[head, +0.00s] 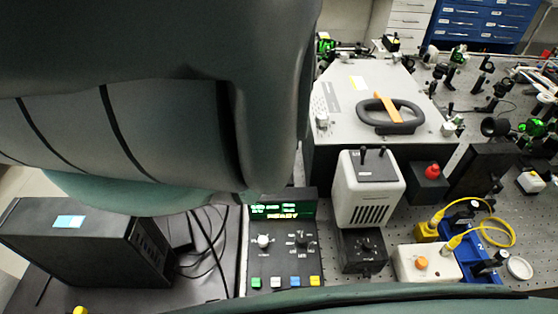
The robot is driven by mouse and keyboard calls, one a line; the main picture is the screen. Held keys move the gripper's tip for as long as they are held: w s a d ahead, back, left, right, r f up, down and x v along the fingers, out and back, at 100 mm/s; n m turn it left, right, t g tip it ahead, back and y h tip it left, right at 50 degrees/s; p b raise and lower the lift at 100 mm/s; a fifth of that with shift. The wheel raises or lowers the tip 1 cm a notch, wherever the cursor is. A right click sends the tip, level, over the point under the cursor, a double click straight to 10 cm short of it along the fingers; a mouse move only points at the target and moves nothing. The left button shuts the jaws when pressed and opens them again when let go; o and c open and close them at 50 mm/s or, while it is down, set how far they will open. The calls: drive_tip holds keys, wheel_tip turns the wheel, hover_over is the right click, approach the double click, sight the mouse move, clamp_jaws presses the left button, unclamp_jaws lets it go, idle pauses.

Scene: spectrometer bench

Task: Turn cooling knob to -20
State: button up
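A dark control panel (284,262) stands at the lower middle in the head view. It carries a white-capped knob (264,241) at left, a black knob (303,241) at right and a row of coloured buttons. A lit display (276,211) with green and yellowish text, seemingly "READY", stands behind. Another black knob (366,246) is on a black box below a white vented unit (366,195). I cannot tell which is the cooling knob; markings are too small to read. My gripper is not in view; my grey arm fills the upper left.
A black case (85,245) and loose cables (205,245) lie left of the panel. A red button on a black box (430,178), a white box with an orange button (425,263) and yellow cables crowd the right. A large grey enclosure (345,115) stands behind.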

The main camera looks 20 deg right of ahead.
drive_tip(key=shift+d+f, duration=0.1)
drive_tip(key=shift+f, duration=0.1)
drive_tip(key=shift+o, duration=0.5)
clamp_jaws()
